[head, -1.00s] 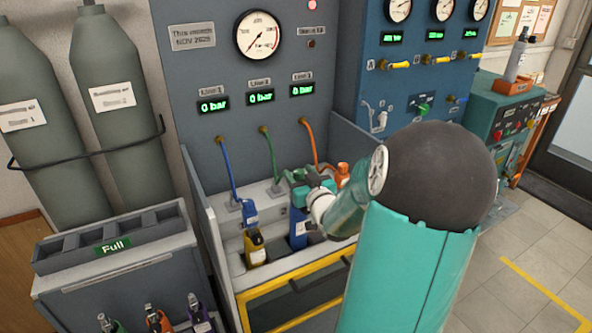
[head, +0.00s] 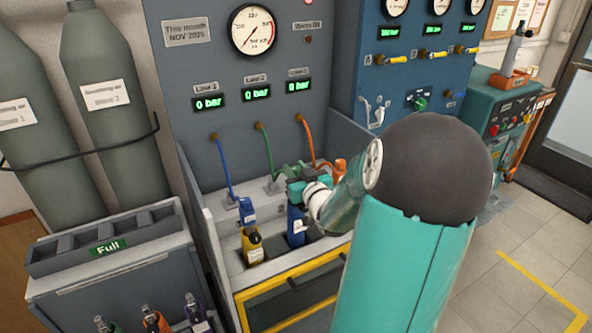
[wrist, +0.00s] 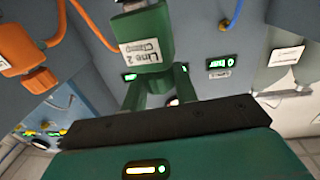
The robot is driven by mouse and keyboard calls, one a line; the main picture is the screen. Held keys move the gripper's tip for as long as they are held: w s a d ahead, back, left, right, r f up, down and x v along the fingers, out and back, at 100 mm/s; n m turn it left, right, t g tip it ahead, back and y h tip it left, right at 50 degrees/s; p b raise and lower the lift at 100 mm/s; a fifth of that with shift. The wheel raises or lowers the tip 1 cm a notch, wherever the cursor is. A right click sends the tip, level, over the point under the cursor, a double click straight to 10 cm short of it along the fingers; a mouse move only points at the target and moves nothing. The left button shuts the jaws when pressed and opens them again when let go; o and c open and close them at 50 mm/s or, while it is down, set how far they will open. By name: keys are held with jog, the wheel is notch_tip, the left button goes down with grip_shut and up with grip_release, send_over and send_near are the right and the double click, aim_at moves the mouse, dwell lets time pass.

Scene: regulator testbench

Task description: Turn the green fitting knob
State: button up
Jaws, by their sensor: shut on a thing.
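The green fitting (head: 291,169) is at the end of the green hose, in the middle of the bench; my gripper covers part of it. In the wrist view the green fitting (wrist: 147,38), labelled "Line 2 Clamp", is at the top centre, just beyond my fingers. My gripper (wrist: 160,75) is shut on the fitting's knob; the exact contact is hard to see. In the head view my gripper (head: 299,180) reaches it from the front right. A blue bottle (head: 296,226) stands below my gripper, partly hidden by my arm.
A blue fitting (head: 246,209) sits above a yellow bottle (head: 252,245) on the left. An orange fitting (head: 340,170) is close on the right and shows in the wrist view (wrist: 25,50). The Line 2 display (head: 256,93) reads 0 bar. A yellow-framed front (head: 300,285) lies below.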

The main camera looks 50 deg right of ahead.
jog(key=shift+n+t+y, duration=0.3)
jog(key=shift+n+y, duration=0.1)
jog(key=shift+y, duration=0.2)
jog(key=n+y, duration=0.2)
jog(key=y, duration=0.2)
jog(key=shift+f+n+t, duration=0.1)
jog(key=shift+n+t, duration=0.2)
jog(key=shift+t, duration=0.1)
jog(key=n+y, duration=0.2)
jog(key=y, duration=0.1)
jog(key=n+y, duration=0.1)
jog(key=y, duration=0.2)
jog(key=shift+w+n+g, duration=0.1)
jog(key=shift+n+g, duration=0.2)
jog(key=shift+n, duration=0.1)
jog(key=n+g+y, duration=0.1)
jog(key=n+y, duration=0.1)
jog(key=y, duration=0.1)
jog(key=n+g+y, duration=0.1)
jog(key=n+y, duration=0.1)
jog(key=y, duration=0.1)
jog(key=shift+g, duration=0.3)
jog(key=shift+n+g+y, duration=1.5)
jog(key=shift+y, duration=0.1)
jog(key=o, duration=1)
jog(key=shift+c, duration=0.2)
